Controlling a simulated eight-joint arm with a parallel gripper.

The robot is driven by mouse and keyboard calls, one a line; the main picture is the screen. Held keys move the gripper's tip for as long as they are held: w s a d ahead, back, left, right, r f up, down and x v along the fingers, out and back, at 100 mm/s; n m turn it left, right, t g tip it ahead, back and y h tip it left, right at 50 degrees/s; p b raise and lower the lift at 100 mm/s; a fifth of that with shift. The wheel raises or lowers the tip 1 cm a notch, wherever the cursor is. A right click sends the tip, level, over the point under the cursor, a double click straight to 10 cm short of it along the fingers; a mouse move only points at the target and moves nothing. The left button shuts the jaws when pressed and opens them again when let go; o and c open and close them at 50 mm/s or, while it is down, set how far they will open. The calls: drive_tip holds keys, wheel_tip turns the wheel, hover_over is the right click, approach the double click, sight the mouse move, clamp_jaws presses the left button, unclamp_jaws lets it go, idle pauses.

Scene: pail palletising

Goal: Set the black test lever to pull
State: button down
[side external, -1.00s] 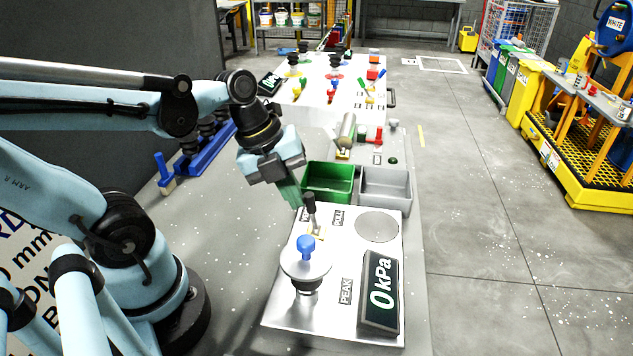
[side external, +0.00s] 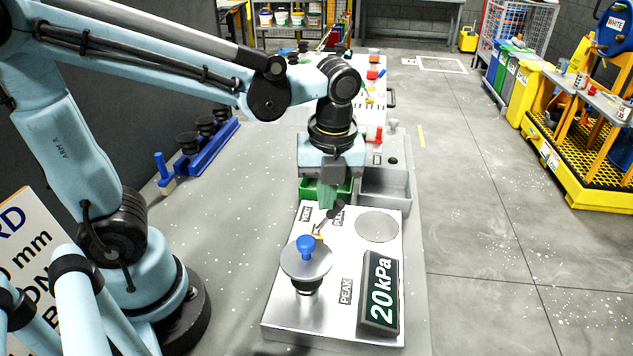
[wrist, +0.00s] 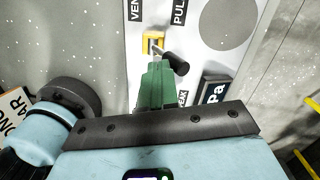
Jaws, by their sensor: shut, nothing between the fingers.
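The black test lever (side external: 336,210) stands on the white test panel (side external: 380,243) and leans to the right, its handle over the partly covered PULL label (side external: 338,219). In the wrist view the lever's black handle (wrist: 176,63) tilts toward the right side of its yellow slot (wrist: 150,42). The VENT label (side external: 306,214) lies on its left. My gripper (side external: 326,207) has green fingers, shut and empty, pointing down close against the lever's left side. I cannot tell whether they touch it. The gauge display (side external: 380,293) reads 20 kPa.
A blue-knobbed suction disc (side external: 306,260) stands at the panel's front left. A green bin (side external: 312,190) and a grey bin (side external: 385,188) sit behind the panel. A flat grey circle (side external: 377,225) marks its right.

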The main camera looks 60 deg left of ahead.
drive_tip(key=shift+w+d+f, duration=0.1)
drive_tip(key=shift+w+d, duration=0.15)
drive_tip(key=shift+d, duration=0.05)
drive_tip(key=shift+w+d, duration=0.1)
drive_tip(key=shift+d, duration=0.05)
idle(0.3)
drive_tip(key=shift+s+a+r, duration=0.2)
drive_tip(key=shift+s+a, duration=0.05)
drive_tip(key=shift+s, duration=0.1)
wheel_tip(320, 180, up, 11)
drive_tip(key=s, duration=0.1)
drive_tip(key=a+f+n+t, duration=0.2)
drive_tip(key=f+n+t, duration=0.1)
drive_tip(key=n, duration=0.9)
drive_tip(key=a+f+n+t+h, duration=0.1)
drive_tip(key=f+n+t, duration=0.3)
drive_tip(key=n, duration=0.8)
wheel_tip(320, 180, down, 2)
drive_tip(key=shift+a+f, duration=0.25)
drive_tip(key=shift+a, duration=0.4)
